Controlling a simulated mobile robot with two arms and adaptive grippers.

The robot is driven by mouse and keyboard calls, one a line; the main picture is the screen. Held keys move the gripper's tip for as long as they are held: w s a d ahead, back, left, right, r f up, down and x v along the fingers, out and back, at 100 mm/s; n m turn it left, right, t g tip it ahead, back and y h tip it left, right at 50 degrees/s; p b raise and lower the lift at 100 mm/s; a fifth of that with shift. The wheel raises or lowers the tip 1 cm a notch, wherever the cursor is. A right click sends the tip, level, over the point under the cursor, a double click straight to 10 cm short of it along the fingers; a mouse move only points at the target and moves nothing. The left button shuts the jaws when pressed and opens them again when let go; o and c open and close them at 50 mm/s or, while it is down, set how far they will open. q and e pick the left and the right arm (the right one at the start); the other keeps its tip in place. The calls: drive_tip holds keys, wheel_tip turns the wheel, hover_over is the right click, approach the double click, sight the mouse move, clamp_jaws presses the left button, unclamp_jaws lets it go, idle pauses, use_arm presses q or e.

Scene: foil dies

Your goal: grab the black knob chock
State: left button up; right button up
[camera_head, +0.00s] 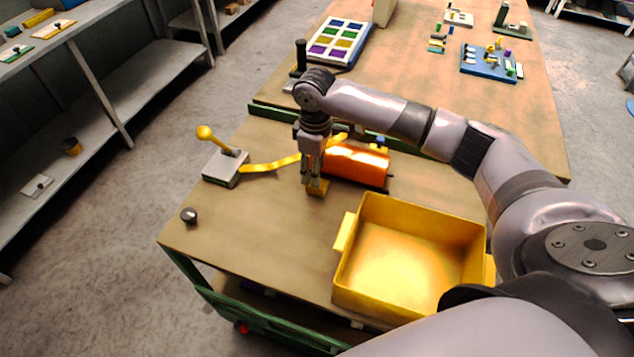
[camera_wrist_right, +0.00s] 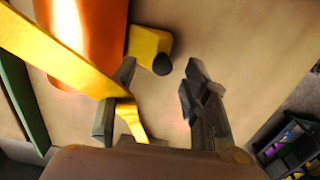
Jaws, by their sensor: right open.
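My right gripper (camera_head: 313,172) points down over the table, with its fingers apart and nothing between them. In the wrist view, a yellow chock with a black knob (camera_wrist_right: 148,45) lies beyond the gap between the open fingers (camera_wrist_right: 160,98), apart from them. My left gripper is not in view.
An orange roller (camera_head: 356,164) lies right of the gripper. A yellow bin (camera_head: 350,285) stands in front. A grey box with a yellow lever (camera_head: 222,168) is left, and a small dark knob (camera_head: 189,215) sits near the left corner. The table between is bare.

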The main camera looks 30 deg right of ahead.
sight(321, 192)
drive_tip(key=shift+s+f+p, duration=0.1)
drive_tip(key=shift+f+p, duration=0.2)
drive_tip(key=shift+f, duration=1.45)
clamp_jaws()
